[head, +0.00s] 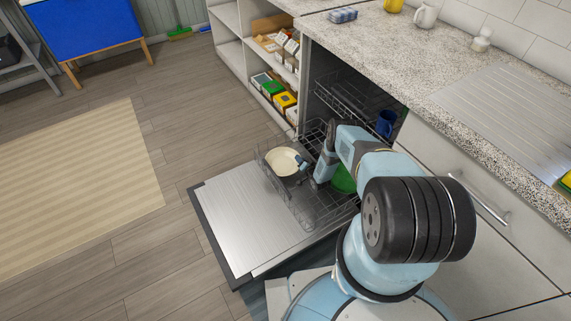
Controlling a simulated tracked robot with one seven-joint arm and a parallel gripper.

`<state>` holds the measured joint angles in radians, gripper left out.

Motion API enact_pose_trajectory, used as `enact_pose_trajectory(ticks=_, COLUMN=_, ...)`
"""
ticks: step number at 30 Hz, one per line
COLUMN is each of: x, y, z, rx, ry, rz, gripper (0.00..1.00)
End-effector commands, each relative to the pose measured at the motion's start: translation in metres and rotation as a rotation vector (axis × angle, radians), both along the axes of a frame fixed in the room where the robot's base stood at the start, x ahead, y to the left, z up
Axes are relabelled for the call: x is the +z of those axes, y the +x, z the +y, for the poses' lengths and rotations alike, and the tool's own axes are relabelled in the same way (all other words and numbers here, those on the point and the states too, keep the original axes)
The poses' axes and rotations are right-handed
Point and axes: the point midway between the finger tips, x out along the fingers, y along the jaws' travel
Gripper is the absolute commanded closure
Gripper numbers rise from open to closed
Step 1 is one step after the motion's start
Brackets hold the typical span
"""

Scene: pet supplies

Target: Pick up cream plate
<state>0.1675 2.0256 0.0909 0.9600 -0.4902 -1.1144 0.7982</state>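The cream plate (281,163) sits in the pulled-out lower rack (315,207) of an open dishwasher, towards the rack's left end. Its pale face is turned up and looks tilted. My gripper (303,162) is at the plate's right edge, with its dark and light-blue end very close to the rim. I cannot tell whether it touches the plate. The fingers are too small and partly hidden to show whether they are open or shut.
The open dishwasher door (252,220) lies flat under the rack. A green dish (343,180) is in the rack beside my arm. A blue mug (385,123) stands in the upper rack. The counter (400,50) overhangs at right; shelves (232,52) stand behind.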

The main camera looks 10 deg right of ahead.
Motion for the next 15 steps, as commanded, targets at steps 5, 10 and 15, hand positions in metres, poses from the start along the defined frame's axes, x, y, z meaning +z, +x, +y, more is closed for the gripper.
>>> enact_pose_trajectory(ticks=5, x=0.0001, y=-0.0001, z=0.0000, rx=0.000, ry=0.000, rz=0.000, gripper=0.81)
enact_pose_trajectory(ticks=10, x=0.0000, y=-0.0001, z=0.0001, rx=0.000, ry=0.000, rz=0.000, gripper=0.98)
enact_pose_trajectory(ticks=15, x=-0.0001, y=-0.0003, z=0.0002, rx=0.001, ry=0.000, rz=0.001, gripper=1.00)
